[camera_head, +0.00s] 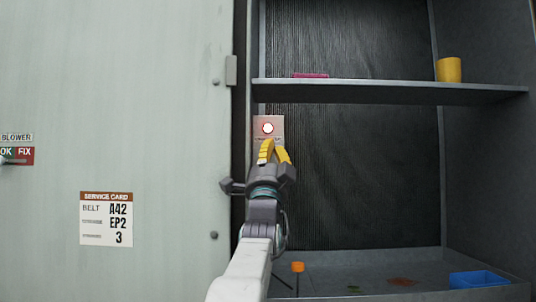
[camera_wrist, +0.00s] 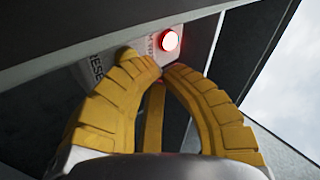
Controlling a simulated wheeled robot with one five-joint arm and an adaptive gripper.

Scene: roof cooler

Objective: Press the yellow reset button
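A small pale control panel (camera_head: 276,122) with a glowing red light (camera_head: 268,128) is on the cabinet's left inner side, below the shelf. In the wrist view the red light (camera_wrist: 170,41) is just beyond my fingertips, and part of the lettering "RESET" shows on the panel. A rounded yellow piece (camera_wrist: 125,54), seemingly the reset button, shows beside my left fingertip; I cannot tell whether they touch. My gripper (camera_head: 272,148), with yellow ribbed fingers, is in front of the panel's lower part and hides it. Its fingertips (camera_wrist: 161,68) nearly meet, with nothing seen between them.
A shelf (camera_head: 390,91) above the panel holds a yellow cup (camera_head: 449,70) and a pink item (camera_head: 310,75). A pale door (camera_head: 150,180) with a service card (camera_head: 106,218) stands left. An orange-topped item (camera_head: 298,267) and a blue tray (camera_head: 479,279) are on the cabinet floor.

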